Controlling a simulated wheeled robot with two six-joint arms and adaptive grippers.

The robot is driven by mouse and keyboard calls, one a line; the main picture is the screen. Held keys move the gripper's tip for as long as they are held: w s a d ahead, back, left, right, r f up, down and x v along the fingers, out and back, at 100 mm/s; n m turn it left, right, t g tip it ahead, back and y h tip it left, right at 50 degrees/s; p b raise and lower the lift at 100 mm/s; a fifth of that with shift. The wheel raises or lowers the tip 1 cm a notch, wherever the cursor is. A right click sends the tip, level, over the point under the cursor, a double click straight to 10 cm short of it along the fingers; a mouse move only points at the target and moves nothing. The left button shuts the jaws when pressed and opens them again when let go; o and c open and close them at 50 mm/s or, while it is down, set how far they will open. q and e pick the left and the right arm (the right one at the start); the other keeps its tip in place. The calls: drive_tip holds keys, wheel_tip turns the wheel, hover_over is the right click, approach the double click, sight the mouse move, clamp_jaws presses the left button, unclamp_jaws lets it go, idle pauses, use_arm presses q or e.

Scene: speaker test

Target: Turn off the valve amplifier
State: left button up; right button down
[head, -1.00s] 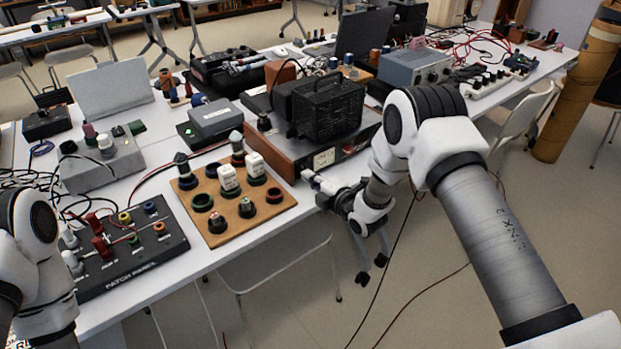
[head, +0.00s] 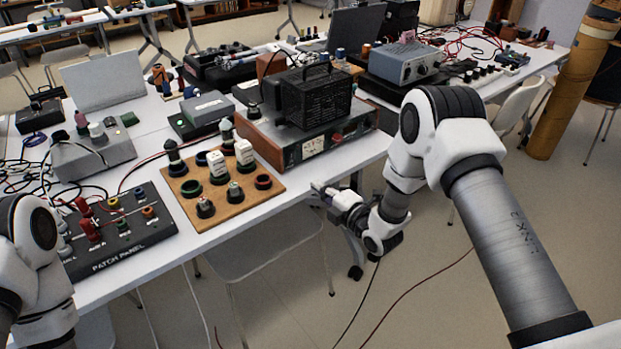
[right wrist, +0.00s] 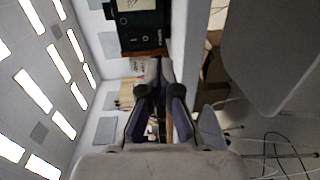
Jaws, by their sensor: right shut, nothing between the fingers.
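The valve amplifier (head: 282,156) stands on the white table, with wooden sides, a black cage on top and a dark front panel with a pale meter and a small red part. In the right wrist view its front panel (right wrist: 143,34) is at the top, with white marks like I and O; the switch itself is too small to make out. My right gripper (head: 318,188) is shut and empty, in front of and below the panel, apart from it. Its fingers also show in the right wrist view (right wrist: 153,68). My left gripper is out of view.
A wooden board (head: 222,205) with knobs and white blocks lies left of the amplifier. A black patch panel (head: 118,243) is at the front left. A blue-grey instrument (head: 404,65) stands behind right. A chair (head: 265,250) is tucked under the front edge.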

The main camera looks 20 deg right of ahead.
drive_tip(key=v, duration=0.4)
drive_tip(key=shift+s+d+f, duration=0.1)
drive_tip(key=shift+s+f, duration=0.1)
drive_tip(key=shift+f, duration=0.15)
drive_tip(key=shift+s+r, duration=0.1)
drive_tip(key=s+a+f+m+g+h+p, duration=0.1)
drive_tip(key=s+f+m+g+p, duration=0.2)
drive_tip(key=s, duration=0.4)
drive_tip(key=s+a+f+m+g+h+p, duration=0.1)
drive_tip(key=s+a+f+g+p, duration=0.15)
drive_tip(key=s+p, duration=0.3)
drive_tip(key=s+d+f+m+g+h, duration=0.2)
drive_tip(key=s+m+g, duration=0.3)
drive_tip(key=s+m, duration=0.4)
drive_tip(key=s+d+f+m+g+h, duration=0.1)
drive_tip(key=s+d+f+m+g, duration=0.2)
drive_tip(key=s+m, duration=0.6)
drive_tip(key=s+g, duration=0.2)
drive_tip(key=s, duration=0.5)
drive_tip(key=shift+f+m+g+h+p, duration=0.3)
drive_tip(key=shift+f+g+h+p, duration=0.05)
drive_tip(key=shift+f+h, duration=0.05)
